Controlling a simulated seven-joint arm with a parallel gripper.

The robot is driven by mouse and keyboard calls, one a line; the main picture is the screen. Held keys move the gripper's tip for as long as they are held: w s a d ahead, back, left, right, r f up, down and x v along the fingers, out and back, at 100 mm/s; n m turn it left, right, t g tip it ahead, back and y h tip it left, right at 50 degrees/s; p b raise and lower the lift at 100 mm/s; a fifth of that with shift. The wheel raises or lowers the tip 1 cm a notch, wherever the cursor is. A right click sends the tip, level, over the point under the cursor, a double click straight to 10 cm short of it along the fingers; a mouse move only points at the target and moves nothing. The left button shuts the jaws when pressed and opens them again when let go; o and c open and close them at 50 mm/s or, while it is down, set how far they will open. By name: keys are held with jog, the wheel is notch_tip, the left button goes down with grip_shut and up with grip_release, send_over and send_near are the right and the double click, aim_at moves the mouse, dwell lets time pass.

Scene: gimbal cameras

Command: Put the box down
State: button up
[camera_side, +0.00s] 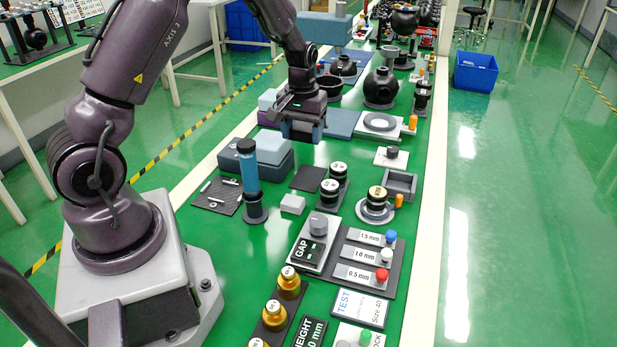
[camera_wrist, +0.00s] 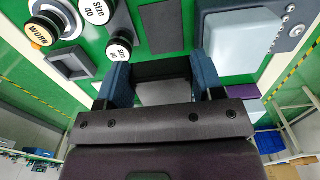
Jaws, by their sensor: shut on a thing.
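My gripper (camera_side: 303,128) hangs above the green bench, near its middle, with its blue fingers pointing down. In the wrist view my gripper (camera_wrist: 162,85) is shut on a small grey box (camera_wrist: 165,93), which sits between the two blue fingers. The lower part of the box is hidden by the gripper body there. In the side view the fingers mostly hide it, and I cannot tell its exact height above the bench.
Little bench is bare.

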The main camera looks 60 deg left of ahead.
aim_at(303, 187)
notch_tip(303, 187, down, 13)
jog(key=shift+r, duration=0.1)
dwell(0.4)
jog(key=o, duration=1)
